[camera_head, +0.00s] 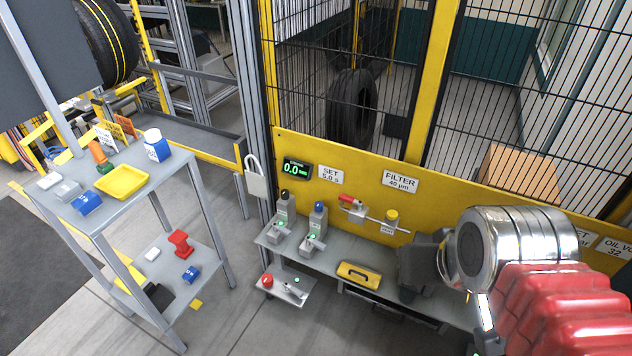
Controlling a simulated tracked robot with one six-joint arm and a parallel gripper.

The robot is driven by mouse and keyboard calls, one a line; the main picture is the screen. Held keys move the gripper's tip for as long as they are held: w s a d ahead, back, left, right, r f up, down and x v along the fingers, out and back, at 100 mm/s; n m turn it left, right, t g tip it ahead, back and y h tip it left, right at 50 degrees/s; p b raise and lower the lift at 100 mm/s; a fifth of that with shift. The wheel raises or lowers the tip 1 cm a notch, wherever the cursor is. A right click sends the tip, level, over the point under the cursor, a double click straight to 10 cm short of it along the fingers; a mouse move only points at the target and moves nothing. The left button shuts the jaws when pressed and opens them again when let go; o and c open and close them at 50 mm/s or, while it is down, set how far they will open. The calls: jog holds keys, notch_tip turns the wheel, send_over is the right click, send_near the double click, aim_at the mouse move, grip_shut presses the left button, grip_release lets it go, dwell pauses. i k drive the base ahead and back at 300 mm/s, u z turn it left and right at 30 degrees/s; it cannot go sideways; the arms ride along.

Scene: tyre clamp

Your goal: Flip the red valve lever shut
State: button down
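The red valve lever (348,200) is small and sits on a silver valve (357,212) on a thin horizontal pipe, in front of the yellow panel in the middle of the view. The lever seems to lie roughly along the pipe, but it is too small to tell its exact angle. My arm comes in from the lower right with a red sleeve and a silver wrist. My gripper (415,272) appears as a dark grey shape left of the wrist, to the right of and below the lever, apart from it. Its fingers are not clear.
A padlock (255,177) hangs on the post. A grey cart (185,200) stands left.

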aim_at(345, 198)
jog(key=u, duration=0.4)
jog(key=i, duration=0.6)
jog(key=u, duration=0.65)
jog(key=i, duration=0.65)
jog(key=u, duration=0.35)
